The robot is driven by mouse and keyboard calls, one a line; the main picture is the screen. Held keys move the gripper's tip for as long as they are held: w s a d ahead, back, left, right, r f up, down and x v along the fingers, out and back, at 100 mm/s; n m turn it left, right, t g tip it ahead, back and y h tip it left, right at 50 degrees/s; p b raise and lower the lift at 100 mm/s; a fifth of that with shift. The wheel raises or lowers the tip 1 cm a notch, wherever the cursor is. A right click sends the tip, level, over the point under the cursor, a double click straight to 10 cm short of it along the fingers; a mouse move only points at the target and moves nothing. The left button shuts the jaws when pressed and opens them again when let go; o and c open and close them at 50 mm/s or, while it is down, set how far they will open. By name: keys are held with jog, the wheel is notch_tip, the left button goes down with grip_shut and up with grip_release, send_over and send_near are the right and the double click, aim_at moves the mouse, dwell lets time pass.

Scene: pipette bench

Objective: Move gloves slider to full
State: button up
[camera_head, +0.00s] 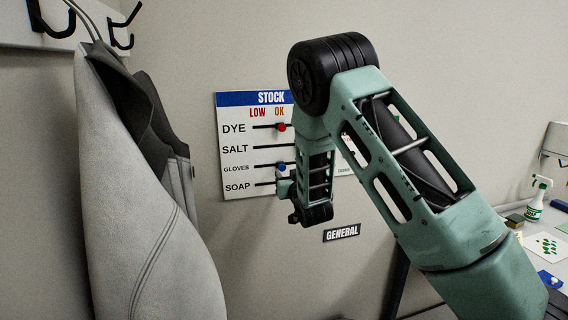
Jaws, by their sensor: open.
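The stock board (236,150) hangs on the wall, with rows DYE, SALT, GLOVES and SOAP and the headings LOW and OK visible. The gloves slider (281,167) is a blue knob on the GLOVES track, roughly below the OK heading. My arm covers the right part of the board, including the right ends of the tracks.
A red knob (282,127) sits on the DYE track. A GENERAL label (342,233) is on the wall below the board. A grey coat (135,190) hangs from hooks at left. At right, a spray bottle (537,200) and cards stand on a bench.

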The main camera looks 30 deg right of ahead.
aim_at(283, 167)
jog(key=shift+p+x, duration=0.8)
jog(key=shift+x, duration=1.65)
